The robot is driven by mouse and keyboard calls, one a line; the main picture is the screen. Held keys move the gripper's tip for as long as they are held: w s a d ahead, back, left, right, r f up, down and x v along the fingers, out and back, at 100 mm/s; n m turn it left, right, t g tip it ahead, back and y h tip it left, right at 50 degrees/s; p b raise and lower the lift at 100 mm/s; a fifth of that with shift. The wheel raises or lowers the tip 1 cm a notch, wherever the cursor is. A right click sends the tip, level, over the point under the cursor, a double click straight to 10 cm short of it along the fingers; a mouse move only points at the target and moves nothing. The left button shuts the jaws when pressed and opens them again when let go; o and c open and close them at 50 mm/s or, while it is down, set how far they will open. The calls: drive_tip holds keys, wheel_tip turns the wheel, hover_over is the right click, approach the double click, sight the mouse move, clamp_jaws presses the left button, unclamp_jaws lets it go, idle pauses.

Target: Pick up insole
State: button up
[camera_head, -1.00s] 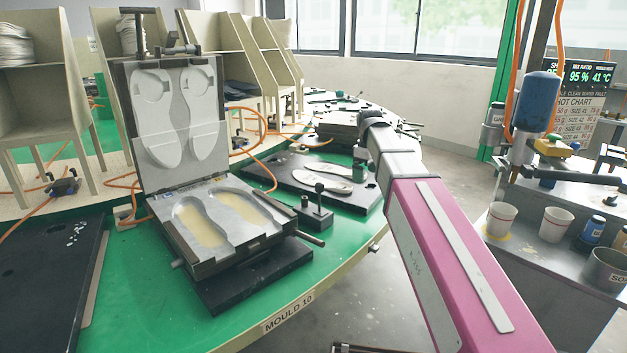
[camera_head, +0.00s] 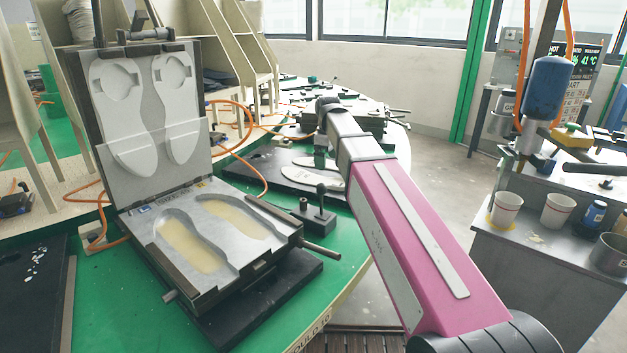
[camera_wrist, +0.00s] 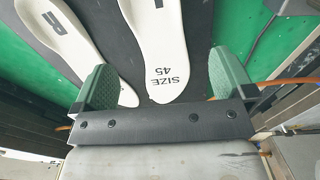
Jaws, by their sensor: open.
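Two white insoles lie side by side on a dark mat. In the wrist view, the right insole (camera_wrist: 172,75) bears the print "SIZE 45", and the left insole (camera_wrist: 75,45) has a dark mark near its top. My gripper (camera_wrist: 160,88) is open, its green fingers spread apart with both insole ends between or near them. Nothing is held. In the head view the insoles (camera_head: 318,177) show on the dark mat (camera_head: 265,170) beyond the open mould, partly hidden by my arm and gripper.
An open mould (camera_head: 215,235) with yellowish material in its two foot-shaped cavities stands on the green carousel table (camera_head: 110,290). A small black clamp block (camera_head: 315,215) stands near it. Orange hoses (camera_head: 245,150) cross the table. At right is a bench with cups (camera_head: 506,208).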

sight(325, 182)
drive_tip(key=shift+w+a+f, duration=0.15)
drive_tip(key=shift+f, duration=1.85)
drive_tip(key=shift+w+a+f, duration=0.1)
drive_tip(key=shift+w+f, duration=0.05)
drive_tip(key=shift+f, duration=1.8)
drive_tip(key=c, duration=0.8)
